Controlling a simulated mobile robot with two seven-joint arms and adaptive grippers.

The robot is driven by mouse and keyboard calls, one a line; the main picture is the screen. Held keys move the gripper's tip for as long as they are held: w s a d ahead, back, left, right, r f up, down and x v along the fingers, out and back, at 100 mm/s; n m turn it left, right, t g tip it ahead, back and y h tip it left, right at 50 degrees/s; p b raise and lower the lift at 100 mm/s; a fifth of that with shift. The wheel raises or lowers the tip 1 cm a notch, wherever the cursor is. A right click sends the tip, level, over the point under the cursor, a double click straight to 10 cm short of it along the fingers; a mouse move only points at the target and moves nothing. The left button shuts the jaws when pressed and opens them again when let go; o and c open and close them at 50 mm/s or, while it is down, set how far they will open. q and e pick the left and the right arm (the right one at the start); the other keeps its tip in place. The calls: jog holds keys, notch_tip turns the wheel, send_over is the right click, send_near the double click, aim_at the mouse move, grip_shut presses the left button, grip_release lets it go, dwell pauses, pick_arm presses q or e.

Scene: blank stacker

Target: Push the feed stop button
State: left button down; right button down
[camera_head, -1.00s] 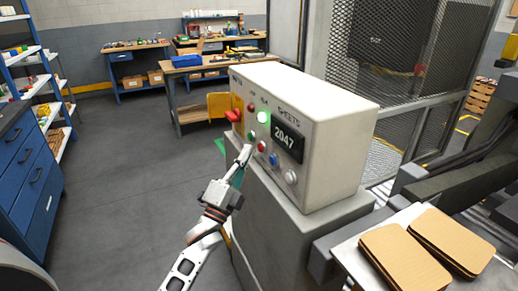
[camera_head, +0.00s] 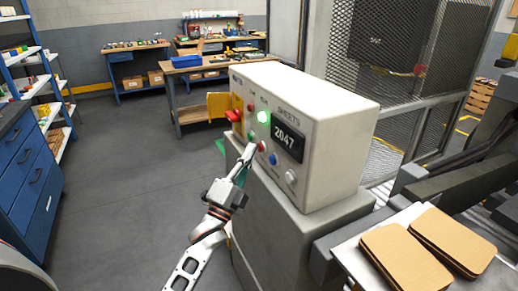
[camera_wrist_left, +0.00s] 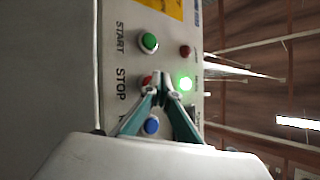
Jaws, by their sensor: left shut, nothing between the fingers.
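The cream control box (camera_head: 335,165) stands on a grey cabinet and carries a row of buttons. The red stop button (camera_head: 261,146) sits between a green button (camera_head: 251,135) and a blue button (camera_head: 273,159). In the left wrist view the red button (camera_wrist_left: 146,80) is beside the printed word STOP and partly hidden by my fingers. My left gripper (camera_head: 251,148) is shut and empty, its tips close in front of the red button. In the left wrist view the tips (camera_wrist_left: 160,77) overlap the button's edge; I cannot tell whether they touch it. My right gripper is out of view.
The panel also has a lit green lamp (camera_head: 264,117), a display (camera_head: 288,141) reading 2047, a white knob (camera_head: 291,177) and a large red button (camera_head: 233,116) at its left end. Cardboard sheets (camera_head: 405,259) lie at the right. The floor left of the box is clear.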

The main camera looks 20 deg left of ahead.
pick_arm(q)
jog(key=shift+w+d, duration=0.25)
jog(key=shift+w, duration=0.05)
dwell(0.5)
jog(key=shift+s+a, duration=0.1)
dwell(0.4)
jog(key=shift+s+a, duration=0.5)
jog(key=shift+s, duration=0.1)
jog(key=shift+s+a+p, duration=0.8)
jog(key=shift+s+a, duration=0.9)
jog(key=shift+s, duration=0.2)
